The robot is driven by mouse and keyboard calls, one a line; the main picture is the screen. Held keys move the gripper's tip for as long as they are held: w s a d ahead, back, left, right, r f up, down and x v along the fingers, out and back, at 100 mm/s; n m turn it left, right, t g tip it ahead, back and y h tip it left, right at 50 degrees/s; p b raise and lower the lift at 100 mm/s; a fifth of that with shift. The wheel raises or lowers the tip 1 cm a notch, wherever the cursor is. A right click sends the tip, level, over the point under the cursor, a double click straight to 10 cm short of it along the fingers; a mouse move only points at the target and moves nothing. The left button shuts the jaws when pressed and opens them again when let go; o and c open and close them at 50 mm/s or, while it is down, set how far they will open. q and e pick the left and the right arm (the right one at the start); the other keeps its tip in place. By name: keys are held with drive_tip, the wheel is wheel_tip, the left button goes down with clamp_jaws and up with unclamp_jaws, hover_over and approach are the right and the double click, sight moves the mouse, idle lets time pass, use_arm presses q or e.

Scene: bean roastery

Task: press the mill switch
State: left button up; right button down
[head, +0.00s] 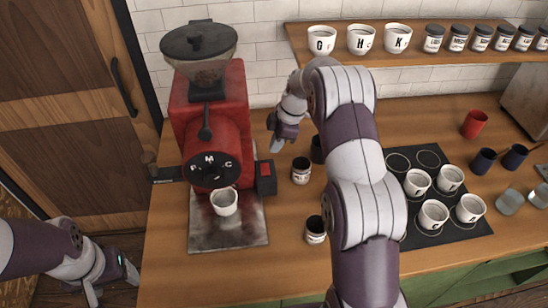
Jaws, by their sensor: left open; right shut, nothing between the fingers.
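The red coffee mill (180,112) stands on the wooden counter at the left, with a clear-sided hopper (212,72) on top. The mill switch (265,179) is a dark box with a red part, at the mill's lower right side. My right gripper (276,147) is shut and empty, above and slightly right of the switch in the picture; it looks apart from it. My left gripper (114,285) is open and empty, low at the left, beside the counter's left edge. The mill's dial face shows letters and is turned to the front.
A white cup (224,202) stands on the metal plate (228,234) under the mill. Dark jars (301,171) (315,230) stand right of the switch, near my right arm. A shelf (440,59) holds cups and jars.

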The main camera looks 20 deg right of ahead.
drive_tip(key=shift+r, duration=2.15)
drive_tip(key=s+f+m+h, duration=0.2)
drive_tip(key=s+f+m, duration=0.2)
drive_tip(key=s+m, duration=0.5)
use_arm(q)
drive_tip(key=f, duration=0.1)
drive_tip(key=f+b, duration=0.1)
drive_tip(key=a+b, duration=0.1)
drive_tip(key=shift+w+f, duration=0.3)
drive_tip(key=shift+f, duration=0.1)
use_arm(e)
drive_tip(key=s+a+r+m, duration=0.1)
drive_tip(key=s+a+m, duration=0.2)
drive_tip(key=s, duration=0.5)
drive_tip(key=s+a+r+m+h, duration=0.1)
drive_tip(key=s+a+m, duration=0.2)
drive_tip(key=s+a, duration=0.2)
drive_tip(key=s, duration=0.3)
drive_tip(key=shift+s+a, duration=0.2)
drive_tip(key=shift+s, duration=0.15)
